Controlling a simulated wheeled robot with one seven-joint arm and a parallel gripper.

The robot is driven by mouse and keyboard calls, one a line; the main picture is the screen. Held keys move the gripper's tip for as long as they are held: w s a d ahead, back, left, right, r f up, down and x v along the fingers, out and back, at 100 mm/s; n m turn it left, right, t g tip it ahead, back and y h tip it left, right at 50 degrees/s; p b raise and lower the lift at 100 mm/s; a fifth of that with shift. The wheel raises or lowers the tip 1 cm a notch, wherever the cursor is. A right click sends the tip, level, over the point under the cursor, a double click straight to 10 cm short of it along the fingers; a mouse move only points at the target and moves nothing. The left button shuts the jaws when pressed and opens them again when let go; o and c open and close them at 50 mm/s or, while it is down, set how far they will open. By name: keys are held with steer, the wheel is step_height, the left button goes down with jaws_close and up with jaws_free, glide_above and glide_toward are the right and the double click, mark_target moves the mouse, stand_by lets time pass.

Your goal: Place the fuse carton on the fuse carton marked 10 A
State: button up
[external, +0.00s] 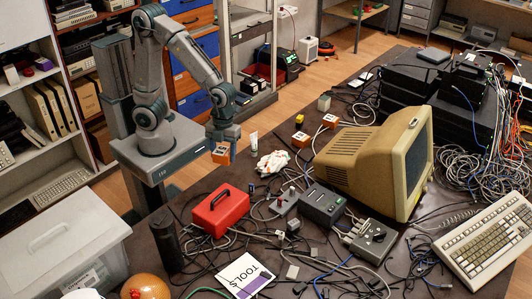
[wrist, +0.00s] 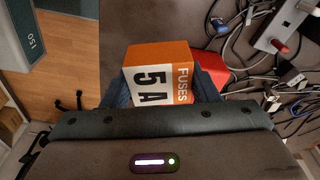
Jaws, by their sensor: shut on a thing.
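My gripper (external: 223,138) is shut on an orange and white fuse carton (external: 221,155). In the wrist view the carton (wrist: 158,72) reads "FUSES 5 A" and sits between my fingers, held up near the left edge of the dark table. Two other orange and white cartons stand on the table to the right of my gripper, apart from it: a nearer one (external: 301,139) and a farther one (external: 330,121). Their markings are too small to read, so I cannot tell which is marked 10 A.
A red box (external: 221,208), a beige monitor (external: 372,160) and loose cables crowd the dark table (external: 195,184). A small beige block (external: 324,103) stands behind the cartons.

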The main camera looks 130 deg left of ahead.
steer(key=w+a+r+n+t, duration=0.1)
steer(key=w+a+n, duration=0.25)
steer(key=a, duration=0.35)
steer(key=w+a+n, duration=0.3)
steer(key=a+n, duration=0.1)
steer(key=a, duration=0.3)
steer(key=n+y+p, duration=0.2)
steer(key=n, duration=0.5)
glide_above(302, 137)
steer(key=shift+m, duration=0.25)
steer(key=f, duration=0.5)
steer(key=shift+s+d+f, duration=0.1)
steer(key=shift+s+f, duration=0.1)
steer(key=shift+f, duration=2.15)
steer(key=shift+f, duration=0.2)
steer(key=o, duration=1)
steer(key=shift+o, duration=0.2)
